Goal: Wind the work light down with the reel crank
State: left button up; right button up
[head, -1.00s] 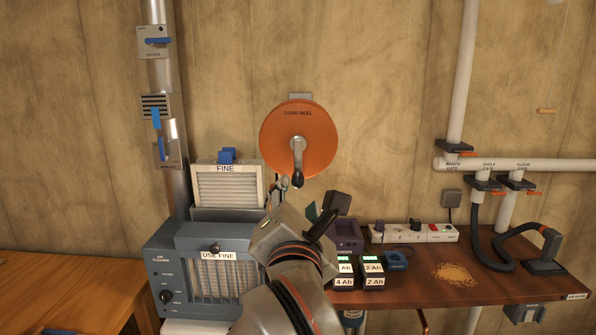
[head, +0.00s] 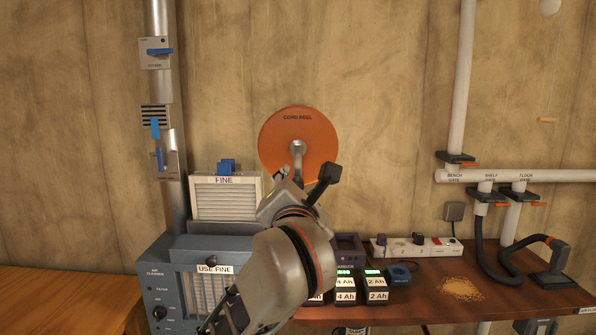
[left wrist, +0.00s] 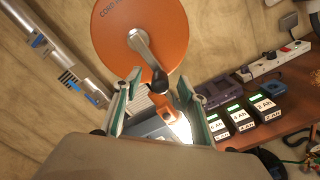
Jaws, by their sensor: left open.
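The orange cord reel (head: 298,128) is mounted on the wall, with a grey crank arm (head: 297,153) hanging down from its hub. In the left wrist view the reel (left wrist: 150,22) is at the top. Its crank (left wrist: 145,55) points down to a dark knob (left wrist: 158,82). My left gripper (left wrist: 156,98) is open, with the knob appearing between its fingertips; I cannot tell whether they touch. In the head view my left gripper (head: 295,181) is just below the reel, and its wrist hides the knob. The work light is not identifiable. My right gripper is not in view.
The air cleaner (head: 157,270) with a FINE filter (head: 224,198) stands below left. A bench (head: 430,300) at right holds battery chargers (head: 346,287), a power strip (head: 418,247) and sawdust (head: 461,289). White pipes (head: 540,177) with gates run along the wall.

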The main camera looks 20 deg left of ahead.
pick_arm(q)
jog(key=c, duration=1.1)
jog(key=shift+o, duration=0.4)
jog(key=shift+w+d+r+p, duration=0.15)
jog(key=shift+d+r+p, duration=0.15)
jog(key=shift+d, duration=0.2)
jog(key=shift+w+d+r+p, duration=0.15)
jog(key=shift+d+r+p, duration=0.3)
jog(key=shift+r+p, duration=1)
jog(key=shift+w+d+r+p, duration=0.1)
jog(key=shift+d+r+p, duration=0.4)
jog(key=shift+r, duration=1.8)
jog(key=shift+w+d+r+p, duration=0.15)
jog(key=shift+d+r+p, duration=0.55)
jog(key=shift+r, duration=1.2)
